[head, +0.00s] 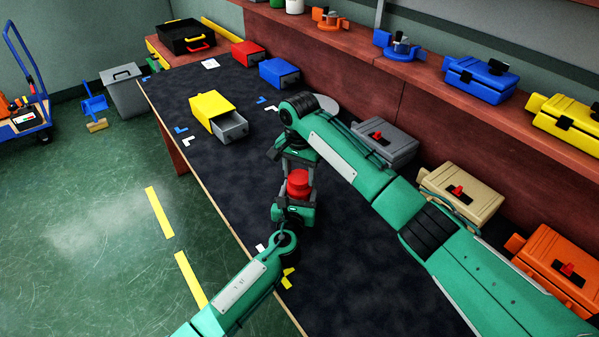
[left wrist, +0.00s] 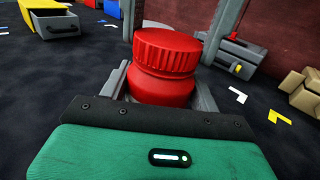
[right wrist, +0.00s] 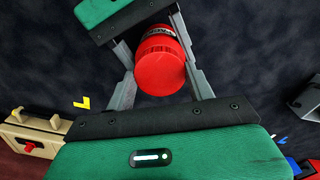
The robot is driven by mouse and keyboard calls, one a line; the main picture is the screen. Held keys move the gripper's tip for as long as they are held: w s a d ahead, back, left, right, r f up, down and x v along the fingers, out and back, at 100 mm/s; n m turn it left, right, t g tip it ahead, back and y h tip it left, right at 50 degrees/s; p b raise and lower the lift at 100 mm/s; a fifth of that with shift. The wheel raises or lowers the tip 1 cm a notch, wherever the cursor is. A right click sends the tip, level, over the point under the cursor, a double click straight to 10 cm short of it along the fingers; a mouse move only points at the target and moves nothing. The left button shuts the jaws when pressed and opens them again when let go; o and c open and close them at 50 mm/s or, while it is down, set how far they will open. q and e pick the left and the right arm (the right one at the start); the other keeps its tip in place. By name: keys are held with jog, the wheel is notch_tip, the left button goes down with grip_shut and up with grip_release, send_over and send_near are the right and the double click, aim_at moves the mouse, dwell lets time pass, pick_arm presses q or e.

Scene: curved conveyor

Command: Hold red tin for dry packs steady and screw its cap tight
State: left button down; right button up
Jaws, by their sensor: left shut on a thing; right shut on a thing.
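The red tin (left wrist: 165,88) stands upright, with its ribbed red cap (left wrist: 168,50) on top and a narrow groove between them. My left gripper (head: 294,204) is shut on the tin's body from the near side, its fingers at either side in the left wrist view (left wrist: 163,85). My right gripper (head: 298,171) comes from the far side and is shut on the cap, one finger at each side. The right wrist view shows the cap (right wrist: 160,68) between its fingers. The tin's base and much of its lower body are hidden by my left gripper.
Both grippers are over the dark table (head: 235,180). A yellow box with an open grey drawer (head: 212,107) stands to the left. Grey (head: 385,145), beige (head: 462,193) and orange (head: 560,262) cases line the right. Red (head: 245,53) and blue (head: 278,72) boxes stand farther back.

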pick_arm(q)
jog(key=shift+f, duration=0.1)
pick_arm(e)
jog(key=m, duration=0.3)
jog(key=shift+a+m, duration=0.1)
jog(key=shift+m, duration=0.3)
jog(key=m, duration=0.3)
jog(key=shift+m, duration=0.4)
jog(key=m, duration=0.6)
jog(key=shift+m, duration=0.3)
jog(key=o, duration=1)
jog(key=shift+c, duration=0.2)
notch_tip(320, 180, up, 4)
jog(key=shift+w+f, duration=0.1)
jog(key=shift+r, duration=0.4)
jog(key=shift+c, duration=0.4)
